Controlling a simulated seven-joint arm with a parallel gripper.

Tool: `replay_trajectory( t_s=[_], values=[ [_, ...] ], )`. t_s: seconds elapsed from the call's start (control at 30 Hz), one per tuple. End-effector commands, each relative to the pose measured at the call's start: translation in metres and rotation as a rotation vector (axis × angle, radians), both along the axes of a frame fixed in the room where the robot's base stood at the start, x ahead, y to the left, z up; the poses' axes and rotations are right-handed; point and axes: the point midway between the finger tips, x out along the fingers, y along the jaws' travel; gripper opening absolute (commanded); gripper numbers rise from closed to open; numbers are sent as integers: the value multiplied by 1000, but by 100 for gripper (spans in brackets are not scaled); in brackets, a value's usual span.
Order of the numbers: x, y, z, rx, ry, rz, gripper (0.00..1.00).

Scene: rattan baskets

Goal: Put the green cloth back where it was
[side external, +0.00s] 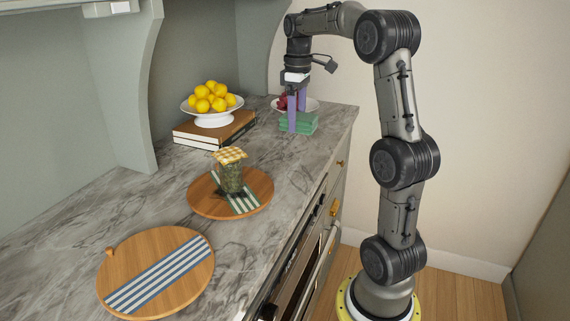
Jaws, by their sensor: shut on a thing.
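A folded green cloth (309,124) is at the far right end of the marble counter, in front of a white plate with red fruit. My gripper (293,130) points straight down with its purple fingers at the cloth's left part. The fingers are shut on the cloth. I cannot tell whether the cloth rests on the counter or is slightly lifted. A striped green-and-white cloth (244,203) lies on a round wooden board (202,202), partly under a glass jar (230,178).
The plate of red fruit (312,104) is close behind my gripper. A white bowl of lemons (211,118) stands on stacked books (215,132) to the left. The marble between the jar and green cloth is clear.

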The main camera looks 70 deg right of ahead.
Motion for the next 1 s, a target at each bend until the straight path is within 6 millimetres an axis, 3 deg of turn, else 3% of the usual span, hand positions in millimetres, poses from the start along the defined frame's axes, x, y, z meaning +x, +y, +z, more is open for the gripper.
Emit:
replay_trajectory(
  t_s=[0.1,0.3,0.47,0.87,1.0],
  values=[
    [-17,-11,-2,1,1,-34,34],
    [-14,-9,-37,3,2,-27,34],
    [-11,-12,-52,1,1,-27,34],
    [45,-68,-88,0,0,-26,34],
    [61,-84,-110,3,3,-26,34]
  ],
)
